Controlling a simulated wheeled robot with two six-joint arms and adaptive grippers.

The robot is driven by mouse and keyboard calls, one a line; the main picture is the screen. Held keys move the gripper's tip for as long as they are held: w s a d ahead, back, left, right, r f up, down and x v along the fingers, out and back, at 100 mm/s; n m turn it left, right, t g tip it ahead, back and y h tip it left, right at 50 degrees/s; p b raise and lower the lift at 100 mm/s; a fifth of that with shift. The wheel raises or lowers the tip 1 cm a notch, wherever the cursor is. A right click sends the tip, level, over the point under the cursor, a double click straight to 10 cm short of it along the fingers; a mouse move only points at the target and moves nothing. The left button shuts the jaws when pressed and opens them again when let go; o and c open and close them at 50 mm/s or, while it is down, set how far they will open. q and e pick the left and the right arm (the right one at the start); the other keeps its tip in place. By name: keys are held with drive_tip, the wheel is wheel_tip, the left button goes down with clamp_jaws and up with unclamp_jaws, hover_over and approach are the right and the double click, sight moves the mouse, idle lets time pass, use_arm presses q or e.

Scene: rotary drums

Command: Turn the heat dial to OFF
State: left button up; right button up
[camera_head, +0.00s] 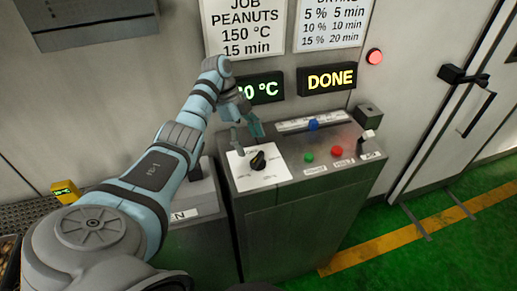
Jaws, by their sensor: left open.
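The heat dial is a black knob (258,161) on a white plate (240,178) at the left of the grey control console's top. Its pointer is tilted, and the small labels around it are too small to read. My left gripper (246,138) is just above and behind the dial, with its fingers apart and nothing between them. It appears clear of the knob. My right gripper is not in view.
The console (300,215) also carries a blue knob (313,125), a green button (308,157), a red button (337,151) and a lever (366,137). Behind it a lit sign (327,79) reads DONE, beside a partly covered temperature display (268,88). A red lamp (375,56) glows.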

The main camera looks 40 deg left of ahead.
sight(257, 156)
use_arm(q)
drive_tip(key=b+x, duration=0.3)
drive_tip(key=x, duration=0.3)
drive_tip(key=shift+w+f, duration=0.1)
drive_tip(key=shift+w, duration=0.1)
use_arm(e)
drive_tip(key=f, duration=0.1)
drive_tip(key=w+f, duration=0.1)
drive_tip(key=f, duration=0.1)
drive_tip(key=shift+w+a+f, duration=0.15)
use_arm(q)
drive_tip(key=shift+s, duration=0.1)
drive_tip(key=shift+c, duration=0.2)
